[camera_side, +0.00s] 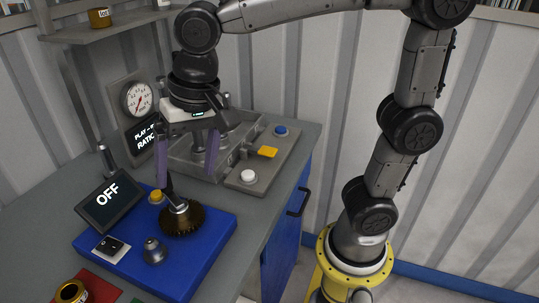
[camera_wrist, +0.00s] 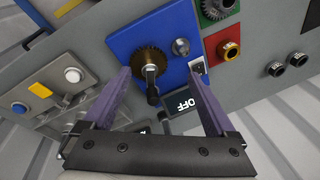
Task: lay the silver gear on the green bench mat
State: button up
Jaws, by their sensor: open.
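A grey toothed gear (camera_wrist: 213,9), which looks like the silver gear, shows at the top edge of the wrist view. It appears to lie on the green mat (camera_wrist: 236,6); both are partly cut off by the frame. My gripper (camera_side: 187,168) is open, with its two purple fingers pointing down over the blue drive unit (camera_side: 210,243). A brass-brown gear (camera_side: 186,221) lies on that unit, with a silver hub and a dark upright handle at its middle. In the wrist view this handle stands between the fingers of my gripper (camera_wrist: 160,75), with nothing gripped.
A silver knob (camera_side: 155,251), a yellow button (camera_side: 156,197), a rocker switch (camera_side: 110,248) and an OFF display (camera_side: 107,199) crowd the unit. A red mat with a brass ring (camera_side: 71,292) lies in front. A grey box with buttons (camera_side: 248,177) stands behind.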

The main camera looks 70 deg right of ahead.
jog(key=s+d+f+n+t, duration=0.1)
jog(key=s+d+f+n, duration=0.1)
jog(key=s+d, duration=0.4)
jog(key=s+d+f+n+t+h, duration=0.1)
jog(key=s+d+f+n+t, duration=0.1)
jog(key=s+d+n, duration=0.2)
jog(key=s+d, duration=0.3)
jog(key=d, duration=0.1)
